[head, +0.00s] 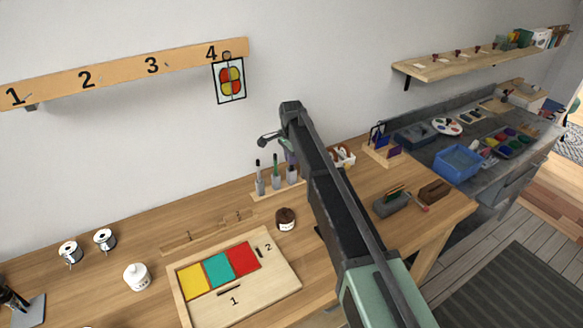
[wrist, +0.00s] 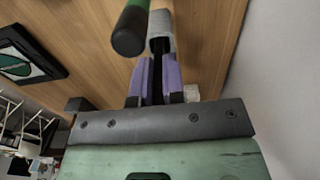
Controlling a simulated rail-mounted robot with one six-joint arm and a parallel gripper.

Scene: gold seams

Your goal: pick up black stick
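A small stand (head: 278,189) on the bench holds sticks upright in grey cups. A black stick (head: 258,166) is in the left cup and a green-handled one (head: 275,163) in the middle cup. My gripper (head: 291,158) is over the right cup. In the wrist view, my gripper's purple fingers (wrist: 157,80) lie on either side of a black stick (wrist: 158,50) whose far end is in a grey cup (wrist: 161,22). No clear gap shows beside the stick, but I cannot tell whether the fingers grip it. The green stick with a dark end (wrist: 130,30) is close beside them.
A wooden board (head: 285,282) with yellow, teal and red tiles and short black strips lies at the front. A dark jar (head: 286,219) stands between board and stand. The wall is close behind.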

